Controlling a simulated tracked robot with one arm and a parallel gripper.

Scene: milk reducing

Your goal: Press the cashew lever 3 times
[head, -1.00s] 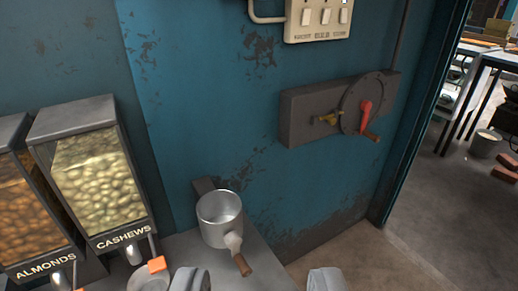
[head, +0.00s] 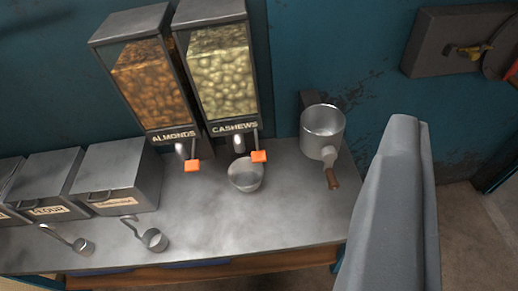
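The cashew dispenser (head: 222,75) stands on the counter against the blue wall, labelled CASHEWS, with pale nuts behind its glass. Its lever has an orange tip (head: 259,156) and sticks out at the lower right of the dispenser, beside the spout (head: 239,143). A small metal bowl (head: 246,175) sits below the spout; I cannot make out anything in it. My gripper (head: 397,200) shows as one large grey shape at the right, in front of the counter's right end and apart from the lever. Its separate fingers cannot be made out.
The almond dispenser (head: 155,75) stands close on the left, with its own orange lever tip (head: 192,166). Metal bins (head: 120,178) and measuring scoops (head: 154,239) are at left. The counter's front middle (head: 225,230) is clear.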

